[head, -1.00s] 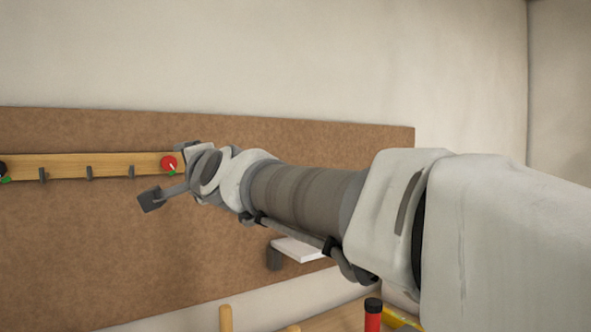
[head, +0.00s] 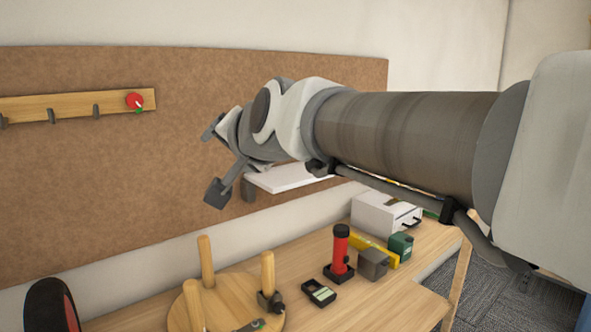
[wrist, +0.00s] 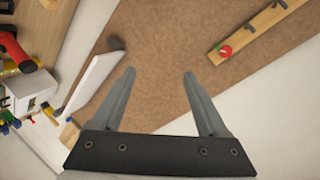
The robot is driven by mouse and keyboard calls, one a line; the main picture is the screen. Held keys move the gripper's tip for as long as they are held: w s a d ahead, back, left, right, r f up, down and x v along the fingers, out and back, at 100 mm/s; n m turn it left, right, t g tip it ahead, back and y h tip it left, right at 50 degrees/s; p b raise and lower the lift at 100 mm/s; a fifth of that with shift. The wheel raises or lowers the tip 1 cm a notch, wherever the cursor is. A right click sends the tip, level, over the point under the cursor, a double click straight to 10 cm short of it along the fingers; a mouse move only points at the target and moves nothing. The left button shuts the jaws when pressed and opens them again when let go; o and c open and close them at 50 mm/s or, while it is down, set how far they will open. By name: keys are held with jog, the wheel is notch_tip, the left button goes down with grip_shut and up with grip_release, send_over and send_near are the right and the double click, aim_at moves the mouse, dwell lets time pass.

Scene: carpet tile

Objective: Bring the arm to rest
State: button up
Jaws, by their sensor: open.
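My gripper (wrist: 158,88) is open and empty in the wrist view, its two grey fingers spread apart with only the brown board showing between them. In the head view my arm reaches in from the right, and its end is in front of the brown board (head: 60,180), above the workbench.
A wooden hook rail (head: 75,105) with a red round piece (head: 134,101) is on the board. A white shelf (head: 285,178) is behind my wrist. The workbench (head: 365,305) holds a pegged round stand (head: 240,300), a red flashlight (head: 340,245), and a white box (head: 380,214).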

jog(key=s+d+f+n+g+h+p, duration=0.1)
jog(key=s+d+f+g+h+p, duration=0.1)
jog(key=s+d+f, duration=0.3)
jog(key=s+d+f+n+g+h+p, duration=0.1)
jog(key=s+d+f+g+h, duration=0.1)
jog(key=s+d+f, duration=0.4)
jog(key=s+d+f+n+g+h+p, duration=0.1)
jog(key=s+d+f+g+h+p, duration=0.1)
jog(key=s+d+f, duration=0.3)
jog(key=s+d+h, duration=0.1)
jog(key=s+d, duration=0.3)
jog(key=d, duration=0.5)
jog(key=shift+s+d+f+n+g+p, duration=0.3)
jog(key=shift+s+d+f, duration=0.05)
jog(key=shift+s+d, duration=0.05)
jog(key=shift+a, duration=0.15)
